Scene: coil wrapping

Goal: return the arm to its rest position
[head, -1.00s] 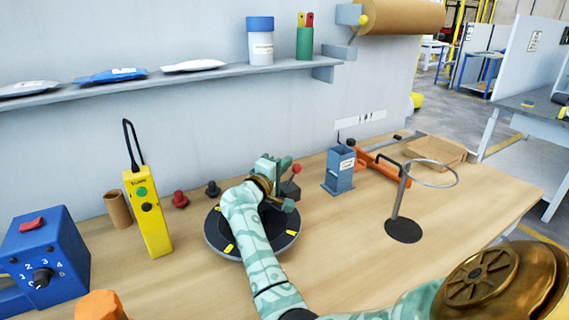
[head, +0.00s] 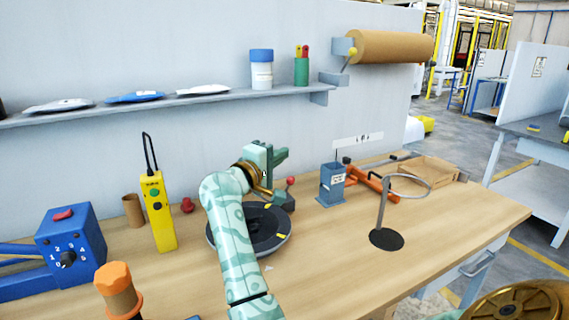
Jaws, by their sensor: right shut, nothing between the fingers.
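My right arm rises from the bottom of the head view, pale green with a marbled pattern. Its right gripper (head: 279,157) is shut and empty. In the picture it stands above the back of the dark round turntable (head: 279,242) on the bench, and the arm hides the turntable's left part. My left gripper is out of view.
On the wooden bench (head: 340,270) stand a yellow control box (head: 158,215), a blue dial box (head: 72,240), an orange-topped post (head: 115,285), a blue holder (head: 332,185) and a ring stand (head: 384,238). A shelf (head: 200,101) runs behind. The bench's front right is clear.

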